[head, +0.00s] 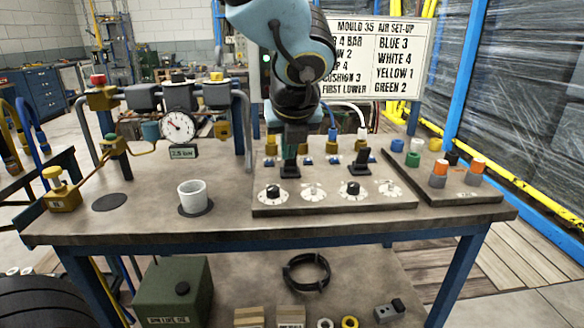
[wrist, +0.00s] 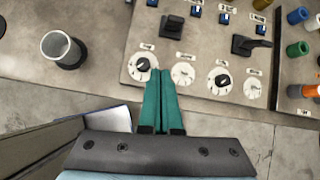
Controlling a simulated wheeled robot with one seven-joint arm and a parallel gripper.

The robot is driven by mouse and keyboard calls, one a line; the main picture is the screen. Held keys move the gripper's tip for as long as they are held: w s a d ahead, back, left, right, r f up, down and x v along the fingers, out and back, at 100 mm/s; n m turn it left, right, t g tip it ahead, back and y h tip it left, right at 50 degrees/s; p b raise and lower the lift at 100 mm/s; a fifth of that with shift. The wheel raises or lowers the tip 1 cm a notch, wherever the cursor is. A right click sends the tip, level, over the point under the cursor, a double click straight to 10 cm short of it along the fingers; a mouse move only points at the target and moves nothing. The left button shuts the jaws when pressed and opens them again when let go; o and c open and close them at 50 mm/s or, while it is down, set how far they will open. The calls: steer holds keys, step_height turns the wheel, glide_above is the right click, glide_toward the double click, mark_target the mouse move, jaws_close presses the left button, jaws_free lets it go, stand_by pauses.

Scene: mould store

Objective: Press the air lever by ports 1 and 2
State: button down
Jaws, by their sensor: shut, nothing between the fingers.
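The air panel (head: 335,203) lies on the bench with two black levers. The left lever (head: 289,171), at the ports on the panel's left, also shows in the wrist view (wrist: 172,27). The right lever (head: 362,156) also shows in the wrist view (wrist: 250,44), with its handle sticking out. My gripper (head: 291,150) hangs over the panel, fingers pointing down. In the head view it overlaps the left lever and hides part of it. In the wrist view its teal fingertips (wrist: 160,72) are together and empty, with the left lever just beyond them. I cannot tell whether they touch.
Round dials (head: 313,193) line the panel's front, some with black knobs. A white cup (head: 193,196) stands left of the panel. A pressure gauge (head: 179,125) is behind it. Coloured plugs (head: 413,159) stand on a board at right. A set-up sign (head: 384,60) stands behind.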

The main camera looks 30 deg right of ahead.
mark_target(291, 161)
steer(key=shift+s+d+r+m, duration=0.1)
steer(key=shift+s+d+m, duration=0.3)
steer(key=shift+d+m, duration=0.25)
steer(key=shift+a, duration=0.1)
steer(key=b+x, duration=0.2)
steer(key=x, duration=0.7)
steer(key=shift+w+f+b, duration=0.15)
steer(key=shift+f+b, duration=0.15)
steer(key=shift+w+d+r+p, duration=0.3)
steer(key=shift+w+p, duration=0.1)
steer(key=shift+w, duration=0.15)
steer(key=shift+w+d+r+p, duration=0.25)
steer(key=shift+w+d+p, duration=0.1)
steer(key=shift+w, duration=0.2)
steer(key=shift+w+d+r+p, duration=0.2)
steer(key=shift+w+d+p, duration=0.1)
steer(key=shift+w, duration=0.45)
steer(key=shift+r, duration=0.15)
steer(key=shift+w+r+p, duration=0.1)
steer(key=shift+r+p, duration=0.05)
steer(key=shift+p, duration=0.85)
